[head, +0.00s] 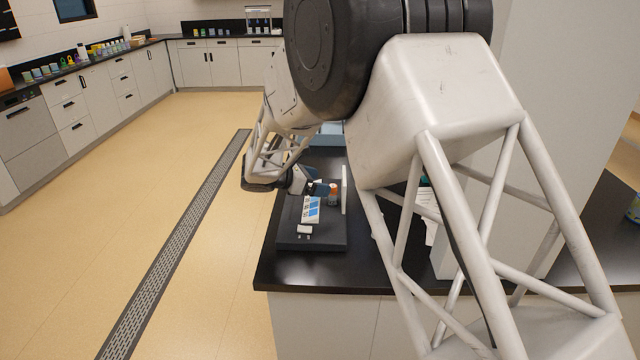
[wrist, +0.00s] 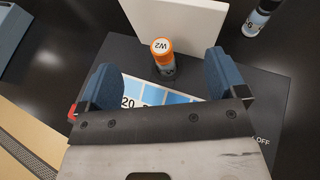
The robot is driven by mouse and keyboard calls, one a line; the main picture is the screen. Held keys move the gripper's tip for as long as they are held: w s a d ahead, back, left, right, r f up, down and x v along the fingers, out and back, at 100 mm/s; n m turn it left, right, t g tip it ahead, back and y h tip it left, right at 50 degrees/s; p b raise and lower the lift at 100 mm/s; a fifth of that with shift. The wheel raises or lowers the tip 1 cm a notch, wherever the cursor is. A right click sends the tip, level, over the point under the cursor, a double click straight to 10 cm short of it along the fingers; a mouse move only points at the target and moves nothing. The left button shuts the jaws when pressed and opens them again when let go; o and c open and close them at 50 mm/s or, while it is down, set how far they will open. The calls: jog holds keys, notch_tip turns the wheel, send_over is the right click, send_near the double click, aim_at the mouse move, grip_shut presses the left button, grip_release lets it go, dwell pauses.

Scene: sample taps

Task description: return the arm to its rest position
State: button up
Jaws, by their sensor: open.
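My gripper (wrist: 163,75) is open, with its two blue fingers spread wide apart in the wrist view. In the head view my gripper (head: 309,186) hangs low over a dark platform on the black bench, partly hidden by my own arm. An orange-capped bottle marked W2 (wrist: 162,56) stands upright on the platform, seen between and just beyond the fingers; no finger appears to touch it. The same bottle shows in the head view (head: 333,194), right beside my gripper.
The dark platform (head: 312,241) carries a blue-and-white card (head: 311,209) and a small white piece (head: 304,230). A white upright panel (wrist: 180,22) stands behind the bottle. Another bottle (wrist: 258,18) stands right of the panel. A blue object (wrist: 18,40) lies at upper left. Open floor lies left of the bench.

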jog(key=shift+v, duration=1.05)
jog(key=shift+r, duration=0.2)
jog(key=shift+d, duration=0.1)
jog(key=s+d+r+m+g+y, duration=0.2)
jog(key=s+d+r+m, duration=0.3)
jog(key=s+d, duration=0.45)
jog(key=s+d+r+m+g+y, duration=0.25)
jog(key=s+d+r+m, duration=0.3)
jog(key=s+d, duration=0.4)
jog(key=s+d+m+y, duration=0.2)
jog(key=s+m, duration=0.2)
jog(key=s, duration=0.5)
jog(key=s+d+m+t+y, duration=0.1)
jog(key=s+m+y, duration=0.2)
jog(key=s, duration=0.7)
jog(key=s+d+m+y, duration=0.2)
jog(key=s+m, duration=0.3)
jog(key=s, duration=0.5)
jog(key=shift+d+m+y, duration=0.35)
jog(key=shift+d, duration=0.05)
